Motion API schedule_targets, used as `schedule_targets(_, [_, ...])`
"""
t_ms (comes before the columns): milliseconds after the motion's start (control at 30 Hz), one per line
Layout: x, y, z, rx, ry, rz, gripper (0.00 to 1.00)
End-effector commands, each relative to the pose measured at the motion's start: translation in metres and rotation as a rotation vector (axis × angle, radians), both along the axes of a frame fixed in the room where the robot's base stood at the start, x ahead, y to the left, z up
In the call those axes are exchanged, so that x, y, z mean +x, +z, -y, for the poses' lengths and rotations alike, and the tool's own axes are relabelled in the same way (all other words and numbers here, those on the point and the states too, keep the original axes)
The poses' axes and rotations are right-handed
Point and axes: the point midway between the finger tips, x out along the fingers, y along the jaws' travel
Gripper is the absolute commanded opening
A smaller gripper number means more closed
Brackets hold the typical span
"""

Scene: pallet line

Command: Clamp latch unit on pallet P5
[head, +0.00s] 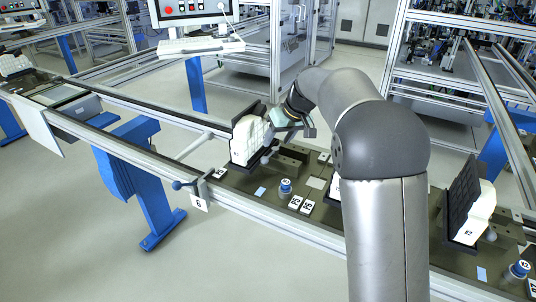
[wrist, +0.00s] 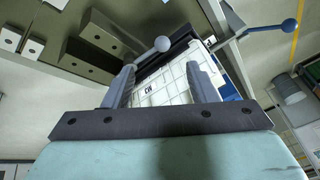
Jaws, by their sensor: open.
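A white ribbed unit (head: 247,140) stands upright against a black plate on the pallet at the centre of the head view. I take it for the latch unit; the pallet's number is not readable. In the wrist view the white unit (wrist: 165,88) shows beyond and between my fingers, with a small dark mark on it. My gripper (wrist: 164,76) is open, its two grey fingers apart; I cannot tell whether they touch the unit. In the head view my gripper (head: 284,132) is just right of the unit. A pale ball knob (wrist: 162,44) sits close beside the unit.
A blue-ended lever (head: 177,185) and a "6" card (head: 200,204) are on the front rail. A blue-topped post (head: 285,187) and label blocks (head: 301,205) stand on the pallet. Another white unit (head: 472,218) is at right. My arm hides part of the line.

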Motion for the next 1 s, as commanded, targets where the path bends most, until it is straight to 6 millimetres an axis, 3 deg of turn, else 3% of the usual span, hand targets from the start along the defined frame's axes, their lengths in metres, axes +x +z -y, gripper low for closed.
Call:
schedule_targets(200, [0.011,-0.042,-0.016,-0.002,0.0,-0.004,0.52])
schedule_targets(400, [0.019,-0.071,-0.028,0.0,-0.001,-0.001,0.52])
schedule_targets(600, [0.022,-0.084,-0.032,-0.001,-0.001,0.0,0.52])
schedule_targets(867, [0.023,-0.085,-0.032,0.0,-0.001,0.001,0.52])
schedule_targets(1000, [0.022,-0.085,-0.032,0.0,-0.001,0.001,0.19])
